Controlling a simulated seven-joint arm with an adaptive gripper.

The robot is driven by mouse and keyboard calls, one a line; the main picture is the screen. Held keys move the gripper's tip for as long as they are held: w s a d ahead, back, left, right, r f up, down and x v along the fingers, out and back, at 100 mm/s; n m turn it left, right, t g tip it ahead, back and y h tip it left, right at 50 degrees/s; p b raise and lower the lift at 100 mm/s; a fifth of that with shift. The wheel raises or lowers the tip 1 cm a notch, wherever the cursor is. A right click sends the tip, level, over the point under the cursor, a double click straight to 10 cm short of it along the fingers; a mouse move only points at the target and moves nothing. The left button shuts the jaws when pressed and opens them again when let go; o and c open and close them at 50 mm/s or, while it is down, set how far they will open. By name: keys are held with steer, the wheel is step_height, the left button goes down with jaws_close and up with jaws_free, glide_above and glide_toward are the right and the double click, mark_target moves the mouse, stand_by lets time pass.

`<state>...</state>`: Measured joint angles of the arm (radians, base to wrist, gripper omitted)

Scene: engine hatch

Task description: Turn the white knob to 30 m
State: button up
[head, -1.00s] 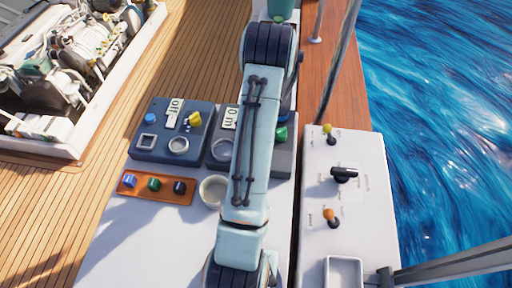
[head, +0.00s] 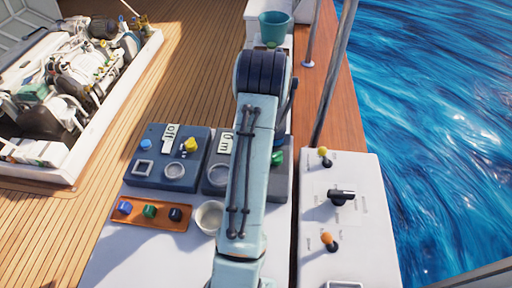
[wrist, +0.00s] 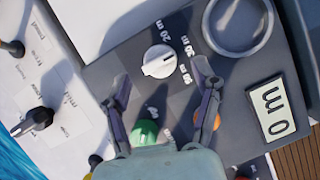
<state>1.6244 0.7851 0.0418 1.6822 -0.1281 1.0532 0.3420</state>
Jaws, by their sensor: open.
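The white knob (wrist: 160,61) is round and sits on a dark grey panel in the wrist view. Labels reading about 20 m, 30 m and 50 m stand above and to the right of it. The knob has a thin line across its face, but I cannot tell which end is its pointer. A white display plate (wrist: 272,112) reads 0 m. My gripper (wrist: 161,78) is open and empty, with one finger to the lower left of the knob and one to its right, both apart from it. In the head view my arm hides the knob and gripper.
A green button (wrist: 145,132) lies between the finger bases. A round grey ring (wrist: 238,24) stands near the knob. A white box with a black lever (head: 341,197) is at the right. A second panel (head: 168,158) reads off. A white cup (head: 209,217) stands in front.

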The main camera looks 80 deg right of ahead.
steer(key=v, duration=0.9)
steer(key=shift+r, duration=0.1)
